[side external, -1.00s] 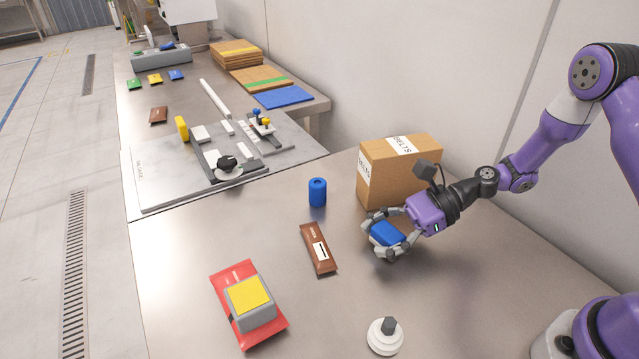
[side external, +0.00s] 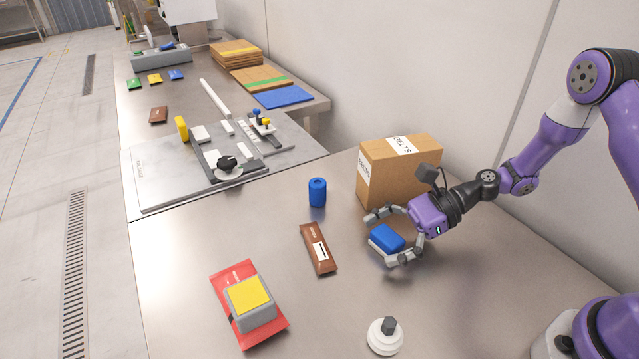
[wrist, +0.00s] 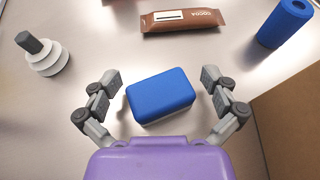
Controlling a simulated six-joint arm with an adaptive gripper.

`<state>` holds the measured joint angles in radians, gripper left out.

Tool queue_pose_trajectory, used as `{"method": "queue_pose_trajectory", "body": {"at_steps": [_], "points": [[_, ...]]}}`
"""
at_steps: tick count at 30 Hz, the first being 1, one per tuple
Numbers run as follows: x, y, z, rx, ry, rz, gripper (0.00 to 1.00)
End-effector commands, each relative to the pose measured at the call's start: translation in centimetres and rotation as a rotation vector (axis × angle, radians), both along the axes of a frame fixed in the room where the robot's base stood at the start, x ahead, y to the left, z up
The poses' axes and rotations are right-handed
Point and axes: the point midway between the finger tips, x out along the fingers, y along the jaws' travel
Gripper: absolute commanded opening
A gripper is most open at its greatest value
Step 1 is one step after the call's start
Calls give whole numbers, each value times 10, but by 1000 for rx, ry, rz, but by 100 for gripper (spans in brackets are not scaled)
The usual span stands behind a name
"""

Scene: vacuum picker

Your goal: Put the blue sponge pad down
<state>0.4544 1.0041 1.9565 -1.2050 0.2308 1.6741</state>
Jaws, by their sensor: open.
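The blue sponge pad (side external: 388,237) has a blue top over a pale lower layer and lies flat on the steel table by the cardboard box. In the wrist view the pad (wrist: 161,95) sits between the fingers, with a gap on each side. My gripper (side external: 389,237) is open around it, one finger on either side. It also shows in the wrist view (wrist: 160,90), with both fingers spread clear of the pad.
A cardboard box (side external: 407,175) stands close behind my gripper. A brown cocoa packet (side external: 318,249), a blue cylinder (side external: 317,193), a white knobbed disc (side external: 385,337) and a red packet (side external: 278,328) under a grey-yellow block (side external: 249,295) lie around. Bare table is at front right.

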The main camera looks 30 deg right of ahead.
Motion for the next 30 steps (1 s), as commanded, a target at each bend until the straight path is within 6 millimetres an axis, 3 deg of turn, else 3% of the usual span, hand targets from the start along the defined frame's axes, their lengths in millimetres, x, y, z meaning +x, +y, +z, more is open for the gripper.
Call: {"method": "queue_pose_trajectory", "body": {"at_steps": [6, 11, 14, 20, 30], "points": [[-7, -29, 13, 0, -3, -3, 100], [-12, -38, 21, -58, -47, 41, 100], [-14, -38, 30, -206, -165, 152, 100], [-29, -46, 69, -682, -545, 553, 100], [-82, -79, 151, -1312, -1013, 1166, 100]]}}
